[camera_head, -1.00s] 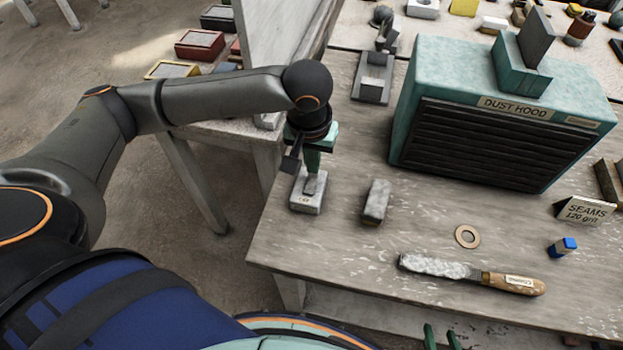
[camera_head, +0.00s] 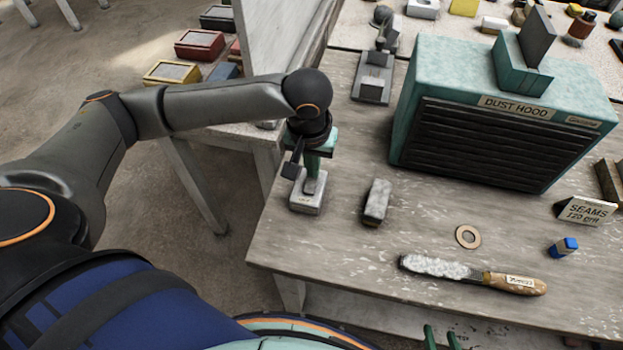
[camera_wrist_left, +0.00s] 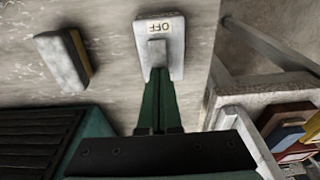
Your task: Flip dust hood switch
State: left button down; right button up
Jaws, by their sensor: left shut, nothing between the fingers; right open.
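The switch (camera_head: 306,196) is a small pale box on the front left part of the workbench, left of the dust hood (camera_head: 490,130). In the left wrist view the switch box (camera_wrist_left: 172,62) shows an OFF label and a grey rocker (camera_wrist_left: 157,50). My left gripper (camera_head: 313,180) points down over the switch. Its green fingers (camera_wrist_left: 158,74) are shut with nothing between them, and their tips are at the rocker's edge; I cannot tell whether they press on it. My right gripper (camera_head: 441,340) shows only its open green fingertips at the bottom edge.
A grey block (camera_head: 376,201) lies right of the switch. A metal stand (camera_head: 373,80) is behind.

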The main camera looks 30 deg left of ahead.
pick_arm(q)
notch_tip(320, 180, up, 2)
jog(key=p, duration=0.3)
jog(key=shift+r, duration=0.2)
notch_tip(320, 180, up, 3)
jog(key=p, duration=0.3)
jog(key=shift+f, duration=0.2)
jog(key=shift+r, duration=0.9)
jog(key=shift+s, duration=0.1)
